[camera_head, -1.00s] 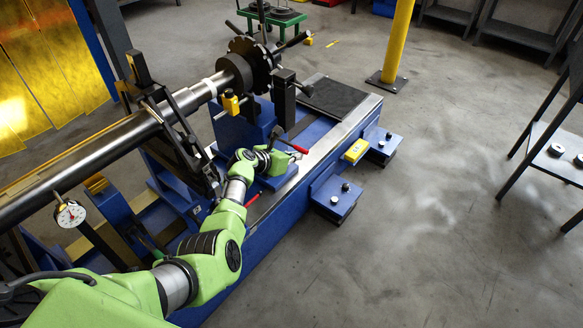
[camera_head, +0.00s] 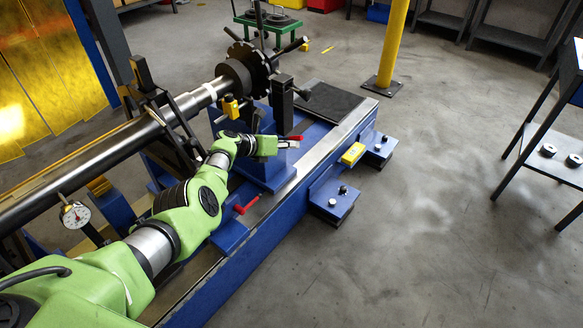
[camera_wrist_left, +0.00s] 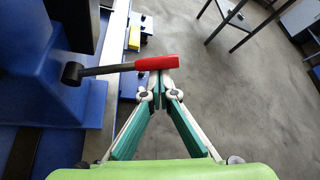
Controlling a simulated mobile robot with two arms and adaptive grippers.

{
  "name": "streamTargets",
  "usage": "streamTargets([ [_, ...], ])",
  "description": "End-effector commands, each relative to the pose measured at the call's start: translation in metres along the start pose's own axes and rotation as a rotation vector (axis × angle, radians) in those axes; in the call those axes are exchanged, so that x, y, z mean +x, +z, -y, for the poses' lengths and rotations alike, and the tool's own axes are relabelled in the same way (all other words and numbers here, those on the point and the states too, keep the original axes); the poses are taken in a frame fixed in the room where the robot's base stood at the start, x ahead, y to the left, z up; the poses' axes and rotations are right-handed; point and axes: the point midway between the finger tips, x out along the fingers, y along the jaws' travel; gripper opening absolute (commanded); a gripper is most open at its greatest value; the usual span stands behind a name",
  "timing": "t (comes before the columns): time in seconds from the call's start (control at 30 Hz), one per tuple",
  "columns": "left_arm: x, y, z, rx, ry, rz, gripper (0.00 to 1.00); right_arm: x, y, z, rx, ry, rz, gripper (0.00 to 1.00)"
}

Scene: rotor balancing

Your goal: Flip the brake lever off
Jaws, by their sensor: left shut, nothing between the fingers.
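A lever with a red grip (camera_head: 294,138) stands out from the blue pedestal (camera_head: 265,175) of the balancing machine. In the left wrist view, its black rod runs from a dark pivot on the blue pedestal to the red grip (camera_wrist_left: 155,63), almost level across the picture. My left gripper (camera_head: 288,144) is at the red grip; its fingertips (camera_wrist_left: 160,78) are together and empty, right by the grip's outer end. I cannot tell whether they touch it. A second red-handled lever (camera_head: 247,205) is lower on the machine, beside my left forearm. My right gripper is out of view.
The shaft (camera_head: 90,165) with its dark disc (camera_head: 248,62) lies above the pedestal. A dial gauge (camera_head: 75,213) is at left. A yellow block (camera_head: 352,153) sits at the blue bed's edge. The floor to the right is clear up to a dark table (camera_head: 550,150).

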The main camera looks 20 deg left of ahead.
Motion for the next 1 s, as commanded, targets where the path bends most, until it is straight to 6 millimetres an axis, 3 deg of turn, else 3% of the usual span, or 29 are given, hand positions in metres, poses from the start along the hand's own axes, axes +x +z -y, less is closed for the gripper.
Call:
streamTargets([
  [0.03,-0.002,0.008,-0.001,0.002,0.004,0.012,0.00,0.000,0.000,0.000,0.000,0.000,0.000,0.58],
  [0.67,-0.005,0.012,-0.003,0.004,0.008,0.018,0.00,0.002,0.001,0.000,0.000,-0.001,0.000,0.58],
  [1.0,-0.023,0.009,-0.004,0.004,0.007,0.016,0.00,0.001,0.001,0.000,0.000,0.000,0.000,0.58],
])
